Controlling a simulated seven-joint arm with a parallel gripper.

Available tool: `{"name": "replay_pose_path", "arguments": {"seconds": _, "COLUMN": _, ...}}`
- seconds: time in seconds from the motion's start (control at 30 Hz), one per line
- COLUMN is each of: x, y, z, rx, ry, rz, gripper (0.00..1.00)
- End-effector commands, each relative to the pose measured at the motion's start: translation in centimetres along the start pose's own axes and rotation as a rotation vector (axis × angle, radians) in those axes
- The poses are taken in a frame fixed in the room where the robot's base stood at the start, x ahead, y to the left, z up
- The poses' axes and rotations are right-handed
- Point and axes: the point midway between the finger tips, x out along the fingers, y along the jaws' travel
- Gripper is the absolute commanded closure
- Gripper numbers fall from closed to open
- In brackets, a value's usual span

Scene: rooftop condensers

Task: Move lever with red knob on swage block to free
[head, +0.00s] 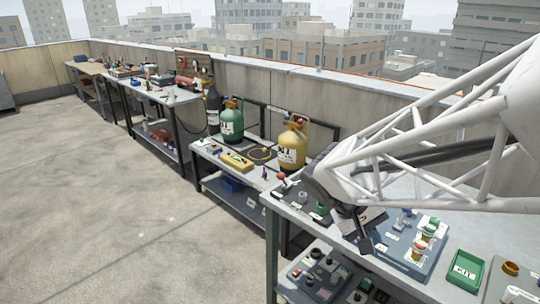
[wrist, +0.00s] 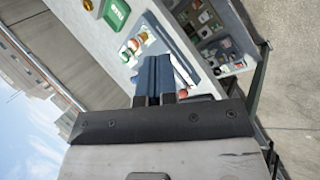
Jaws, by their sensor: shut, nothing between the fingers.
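A red knob (head: 281,176) stands at the left corner of the near bench, on a lever. The block under it is small and partly hidden behind my arm, so I cannot tell the lever's position or read any marking. A red spot (wrist: 183,93) beside my fingers in the wrist view may be this knob, mostly hidden by the gripper. My gripper (head: 366,246) is shut and empty above the near bench, right of the knob and apart from it. Its closed fingers also show in the wrist view (wrist: 155,60).
A blue-grey panel (head: 397,262) with orange-and-white fittings lies right of my gripper. A green tray (head: 466,268) is farther right. Small parts fill the lower shelf (head: 312,281). Green (head: 231,124) and yellow (head: 292,148) cylinders stand on the lower bench behind. The floor at left is clear.

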Motion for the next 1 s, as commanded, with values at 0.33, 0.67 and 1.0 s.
{"name": "replay_pose_path", "arguments": {"seconds": 0.33, "x": 0.7, "y": -0.1, "z": -5.3, "rx": -0.048, "ry": -0.021, "rz": 0.226, "gripper": 1.0}}
{"name": "replay_pose_path", "arguments": {"seconds": 0.67, "x": 1.0, "y": -1.1, "z": -10.7, "rx": -0.085, "ry": 0.005, "rz": 0.442, "gripper": 1.0}}
{"name": "replay_pose_path", "arguments": {"seconds": 1.0, "x": 0.8, "y": -3.3, "z": -16.6, "rx": -0.119, "ry": 0.08, "rz": 0.659, "gripper": 1.0}}
